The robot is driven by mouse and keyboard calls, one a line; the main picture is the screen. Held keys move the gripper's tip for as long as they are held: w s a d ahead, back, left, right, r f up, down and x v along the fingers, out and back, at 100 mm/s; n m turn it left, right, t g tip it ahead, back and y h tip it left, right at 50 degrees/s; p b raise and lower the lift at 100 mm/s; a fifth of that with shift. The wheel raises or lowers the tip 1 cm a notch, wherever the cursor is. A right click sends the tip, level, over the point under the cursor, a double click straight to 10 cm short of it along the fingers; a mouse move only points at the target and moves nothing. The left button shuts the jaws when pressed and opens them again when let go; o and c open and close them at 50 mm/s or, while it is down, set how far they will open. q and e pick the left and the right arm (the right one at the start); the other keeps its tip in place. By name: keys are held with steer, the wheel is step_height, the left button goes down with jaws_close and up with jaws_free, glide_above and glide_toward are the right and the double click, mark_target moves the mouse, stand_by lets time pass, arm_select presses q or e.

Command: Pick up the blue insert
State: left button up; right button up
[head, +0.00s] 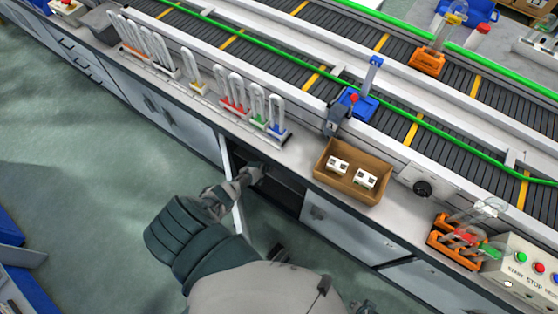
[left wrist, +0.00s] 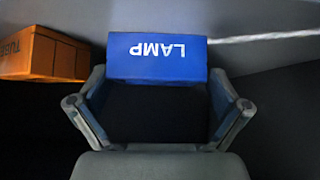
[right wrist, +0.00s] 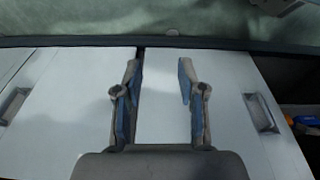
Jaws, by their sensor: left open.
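A blue box marked LAMP (left wrist: 157,58) lies ahead of my left gripper (left wrist: 157,84) in the left wrist view. The gripper is open, its fingers at the box's two near corners; I cannot tell whether they touch it. In the head view my left gripper (head: 256,172) reaches into an open cabinet (head: 282,190) under the bench, and the box is hidden there. On the bench a U-shaped tube with a blue base (head: 276,128) stands at the right end of a row. My right gripper (right wrist: 160,66) is open and empty before closed cabinet doors.
An orange box marked TUBE (left wrist: 45,54) lies left of the LAMP box. The open cabinet door (head: 237,205) stands beside my left arm. A conveyor (head: 290,65) runs behind.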

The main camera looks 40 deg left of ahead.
arm_select(q)
steer(key=shift+b+x, duration=0.8)
steer(key=shift+x, duration=0.4)
steer(key=shift+d+r, duration=0.1)
steer(key=shift+d, duration=0.2)
steer(key=shift+a, duration=0.25)
steer(key=c, duration=1)
arm_select(e)
step_height(320, 180, up, 6)
steer(key=shift+s+d, duration=0.15)
arm_select(q)
steer(key=shift+d, duration=0.1)
arm_select(e)
steer(key=shift+d+r, duration=0.1)
